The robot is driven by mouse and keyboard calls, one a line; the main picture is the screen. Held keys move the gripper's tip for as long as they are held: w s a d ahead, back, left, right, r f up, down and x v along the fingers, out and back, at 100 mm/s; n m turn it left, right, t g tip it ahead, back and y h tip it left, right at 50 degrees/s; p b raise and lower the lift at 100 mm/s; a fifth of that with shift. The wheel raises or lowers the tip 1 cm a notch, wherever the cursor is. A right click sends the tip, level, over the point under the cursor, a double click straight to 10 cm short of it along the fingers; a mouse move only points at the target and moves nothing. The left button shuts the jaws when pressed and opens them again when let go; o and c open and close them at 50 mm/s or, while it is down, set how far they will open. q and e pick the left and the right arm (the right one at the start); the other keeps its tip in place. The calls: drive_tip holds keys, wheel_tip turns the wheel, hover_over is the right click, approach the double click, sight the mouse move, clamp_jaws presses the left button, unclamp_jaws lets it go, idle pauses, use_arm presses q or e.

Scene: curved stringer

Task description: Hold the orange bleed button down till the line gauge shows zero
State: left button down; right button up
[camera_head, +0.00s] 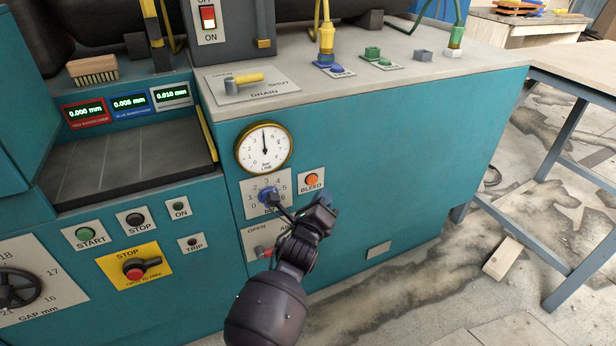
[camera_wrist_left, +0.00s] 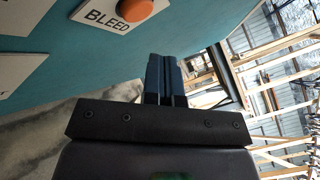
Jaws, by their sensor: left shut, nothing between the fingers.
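The orange bleed button (camera_head: 312,180) sits on a white BLEED plate on the teal front panel. It also shows at the top of the left wrist view (camera_wrist_left: 138,8), partly cut off by the frame edge. The round line gauge (camera_head: 264,150) with a brass rim is above and left of it; its needle points almost straight up, away from zero. My left gripper (camera_head: 326,203) is shut and empty, just below and right of the button in the head view. Its dark blue fingers (camera_wrist_left: 164,72) show together in the left wrist view, apart from the button. My right gripper is not in view.
The yellow drain lever (camera_head: 245,81) is on top. A grey-legged table (camera_head: 574,70) stands right; the panel right of the button is bare.

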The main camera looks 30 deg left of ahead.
use_arm(q)
drive_tip(key=shift+w+a, duration=0.65)
drive_tip(key=shift+a, duration=0.1)
drive_tip(key=shift+a, duration=0.1)
idle(1.5)
drive_tip(key=shift+w+a, duration=0.25)
drive_tip(key=shift+w+a, duration=0.25)
drive_tip(key=shift+a, duration=0.1)
idle(2.0)
drive_tip(key=shift+d, duration=0.1)
idle(0.4)
drive_tip(key=shift+s+d, duration=0.5)
drive_tip(key=shift+d, duration=0.1)
